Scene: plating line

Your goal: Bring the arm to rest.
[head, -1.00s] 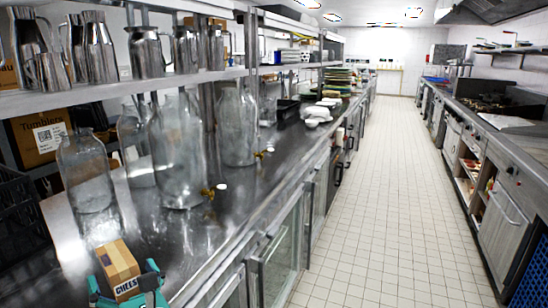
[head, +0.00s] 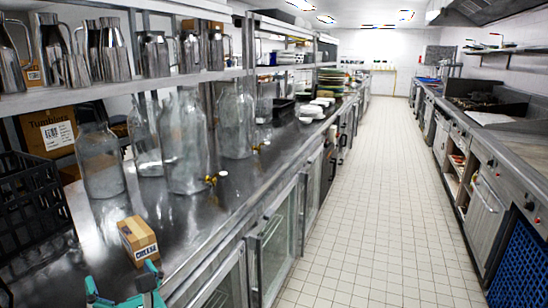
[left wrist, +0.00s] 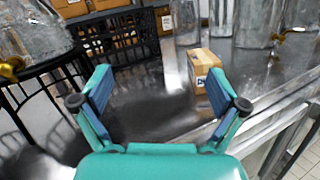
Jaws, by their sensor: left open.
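A small brown cardboard box (head: 138,241) with a "CHEESE" label stands on the steel counter (head: 240,200), near its front edge. It also shows in the left wrist view (left wrist: 203,66), beyond my right-hand finger there. My left gripper (head: 120,287) is at the bottom of the head view, on the near side of the box and apart from it. In the left wrist view its teal and dark blue fingers (left wrist: 160,90) are spread wide with nothing between them. Most of my left arm is out of the head view. My right gripper is not in view.
Several glass bottles (head: 187,150) stand on the counter behind the box. A black crate (head: 32,205) is at the left. A shelf (head: 130,82) with metal jugs hangs above. The tiled aisle (head: 330,210) at the right is clear.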

